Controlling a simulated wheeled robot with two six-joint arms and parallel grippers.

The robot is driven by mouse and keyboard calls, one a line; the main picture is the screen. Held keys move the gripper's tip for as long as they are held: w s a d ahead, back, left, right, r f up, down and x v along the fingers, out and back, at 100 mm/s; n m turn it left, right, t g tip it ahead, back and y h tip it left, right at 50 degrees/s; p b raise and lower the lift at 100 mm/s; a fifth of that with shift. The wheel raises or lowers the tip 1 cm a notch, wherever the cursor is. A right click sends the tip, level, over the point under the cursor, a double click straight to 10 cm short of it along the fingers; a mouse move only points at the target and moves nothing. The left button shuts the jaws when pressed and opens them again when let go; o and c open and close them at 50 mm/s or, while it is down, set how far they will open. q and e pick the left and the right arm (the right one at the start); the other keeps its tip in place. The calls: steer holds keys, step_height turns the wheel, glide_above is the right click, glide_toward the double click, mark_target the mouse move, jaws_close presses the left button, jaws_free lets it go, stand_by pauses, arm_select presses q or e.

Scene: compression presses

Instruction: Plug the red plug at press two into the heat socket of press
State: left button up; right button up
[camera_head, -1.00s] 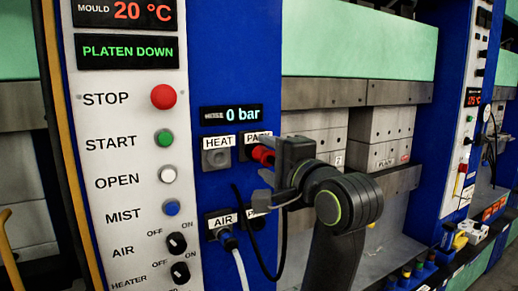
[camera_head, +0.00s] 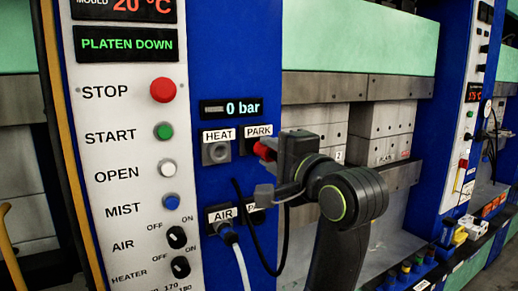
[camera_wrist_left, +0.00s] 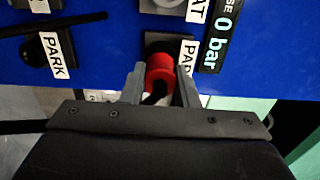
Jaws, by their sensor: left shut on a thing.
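The red plug (camera_head: 265,152) is at the upper park socket, beside the heat socket (camera_head: 217,152) on the blue panel. My left gripper (camera_head: 272,163) is shut on the red plug. In the left wrist view the red plug (camera_wrist_left: 158,73) sits between the two grey fingers of my left gripper (camera_wrist_left: 158,86), in front of the park socket plate (camera_wrist_left: 183,49). I cannot tell whether its tip is still in that socket. The heat socket is empty, with a dark round hole. My right gripper is not in view.
Below, an air socket (camera_head: 221,219) holds a plug with a pale hose (camera_head: 240,262). A black cable (camera_head: 260,265) loops down close to my gripper. The white control panel (camera_head: 128,230) with buttons and switches is on the left. Grey press blocks (camera_head: 385,134) stand behind my arm.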

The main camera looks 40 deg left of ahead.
arm_select(q)
steer(key=shift+s+d, duration=0.15)
steer(key=shift+d, duration=0.35)
steer(key=shift+s+d+b, duration=0.3)
steer(key=shift+d+b, duration=0.3)
steer(key=shift+d, duration=0.05)
steer(key=shift+d, duration=0.1)
steer(key=b+v, duration=0.2)
steer(key=v, duration=0.1)
steer(key=shift+s+d, duration=0.25)
steer(key=shift+d, duration=0.1)
stand_by(0.4)
